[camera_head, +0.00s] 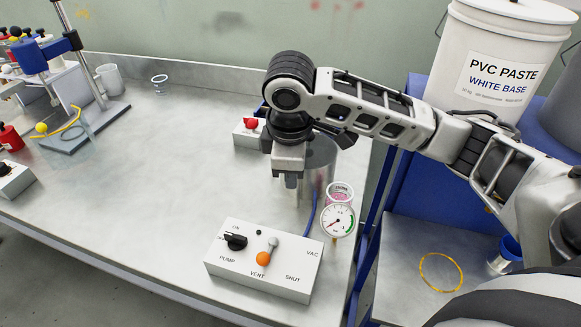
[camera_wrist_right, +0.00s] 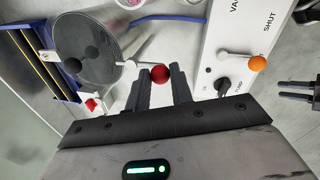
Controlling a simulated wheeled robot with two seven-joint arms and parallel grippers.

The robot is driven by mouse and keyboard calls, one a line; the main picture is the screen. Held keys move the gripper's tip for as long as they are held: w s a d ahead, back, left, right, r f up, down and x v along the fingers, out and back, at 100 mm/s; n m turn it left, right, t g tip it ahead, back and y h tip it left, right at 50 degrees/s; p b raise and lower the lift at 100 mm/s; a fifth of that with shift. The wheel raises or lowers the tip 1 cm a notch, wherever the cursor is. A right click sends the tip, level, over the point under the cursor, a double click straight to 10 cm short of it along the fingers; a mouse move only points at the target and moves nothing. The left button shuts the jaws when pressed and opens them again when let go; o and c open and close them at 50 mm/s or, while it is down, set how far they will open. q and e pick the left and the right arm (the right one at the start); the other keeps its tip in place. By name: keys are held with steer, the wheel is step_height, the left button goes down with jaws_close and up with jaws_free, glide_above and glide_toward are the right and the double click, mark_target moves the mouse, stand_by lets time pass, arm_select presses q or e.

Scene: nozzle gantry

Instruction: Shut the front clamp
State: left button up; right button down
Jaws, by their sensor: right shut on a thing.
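The front clamp's red ball knob (camera_wrist_right: 160,74) sits between the fingertips of my right gripper (camera_wrist_right: 161,80) in the wrist view. A pale lever arm (camera_wrist_right: 130,66) runs from beside it towards the pot's round clear lid (camera_wrist_right: 85,35). In the head view my right gripper (camera_head: 290,182) points down at the near left side of the grey pot (camera_head: 322,160) and hides the clamp there. The right gripper is shut on the red knob. My left gripper (camera_wrist_right: 299,91) shows only at the right edge of the wrist view, its fingers apart and empty.
A control box (camera_head: 262,262) with a black dial and an orange-tipped lever stands in front. A pressure gauge (camera_head: 337,221) is close right of the gripper. A white box with a red button (camera_head: 250,124) is behind. The bench middle (camera_head: 170,150) is clear.

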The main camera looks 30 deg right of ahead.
steer(key=c, duration=1.3)
jaws_free()
steer(key=shift+o, duration=0.2)
steer(key=shift+r, duration=0.15)
step_height(320, 180, up, 16)
steer(key=s+a, duration=0.1)
steer(key=s, duration=0.1)
steer(key=shift+s+a+f, duration=0.25)
steer(key=shift+s+a, duration=0.05)
steer(key=shift+a, duration=0.05)
